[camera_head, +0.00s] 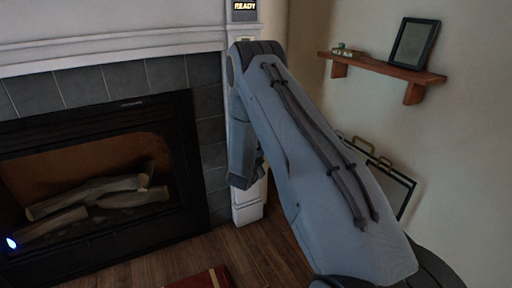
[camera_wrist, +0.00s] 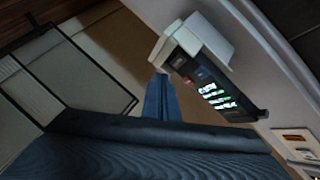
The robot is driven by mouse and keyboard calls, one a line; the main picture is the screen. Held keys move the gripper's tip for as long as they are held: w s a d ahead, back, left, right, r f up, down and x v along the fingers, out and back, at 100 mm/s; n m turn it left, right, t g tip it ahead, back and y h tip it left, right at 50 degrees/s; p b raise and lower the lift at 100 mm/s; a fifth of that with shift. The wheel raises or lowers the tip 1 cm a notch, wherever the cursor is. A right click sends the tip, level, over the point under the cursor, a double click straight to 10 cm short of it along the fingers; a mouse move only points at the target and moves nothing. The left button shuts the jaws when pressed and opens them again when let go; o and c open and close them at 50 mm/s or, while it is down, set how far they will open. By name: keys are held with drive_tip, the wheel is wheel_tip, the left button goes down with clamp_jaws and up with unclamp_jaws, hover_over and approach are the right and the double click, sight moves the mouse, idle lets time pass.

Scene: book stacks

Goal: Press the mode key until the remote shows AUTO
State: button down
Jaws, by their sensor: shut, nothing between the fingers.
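The remote (camera_wrist: 208,82) shows in the wrist view as a dark slab against a white surface, with a pale cap at its upper end. It has small keys, one red and one blue, and a lit display whose tilted text I cannot read. My gripper (camera_wrist: 160,88) is shut and empty, its tips just left of the remote's upper end. I cannot tell whether they touch it. My gripper is not clearly visible there.
A fireplace (camera_head: 95,190) with logs is at left under a white mantel (camera_head: 110,35). A wooden shelf (camera_head: 385,67) at right holds a dark-framed tablet or picture (camera_head: 414,43). A black-framed panel (camera_head: 398,188) leans below. A red item (camera_head: 205,278) lies on the floor.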

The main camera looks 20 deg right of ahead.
drive_tip(key=s+p, duration=0.1)
drive_tip(key=s, duration=0.2)
drive_tip(key=shift+s, duration=0.15)
idle(0.7)
drive_tip(key=w+a+r+n+y, duration=0.1)
drive_tip(key=a+r+n+y, duration=0.3)
drive_tip(key=a, duration=0.3)
drive_tip(key=s+a+r+n+g+y, duration=0.2)
drive_tip(key=s+a+r+n+y, duration=0.15)
drive_tip(key=s+a+r, duration=0.35)
drive_tip(key=s+a+r+n+g+y, duration=0.2)
drive_tip(key=s+a+r+n+y, duration=0.15)
drive_tip(key=a, duration=0.55)
drive_tip(key=s+a+r+n+g, duration=0.2)
drive_tip(key=s+r+n, duration=0.1)
drive_tip(key=s, duration=0.8)
drive_tip(key=s+a+r+n+g+p, duration=0.1)
drive_tip(key=s+r+n+g, duration=0.2)
drive_tip(key=s, duration=0.9)
drive_tip(key=s+a+r+n+g, duration=0.2)
drive_tip(key=s+n, duration=0.2)
drive_tip(key=s, duration=0.7)
drive_tip(key=d+r+m+p, duration=0.1)
drive_tip(key=d+r+p, duration=0.4)
drive_tip(key=p, duration=0.7)
drive_tip(key=shift+r+h, duration=0.3)
drive_tip(key=shift+r, duration=0.2)
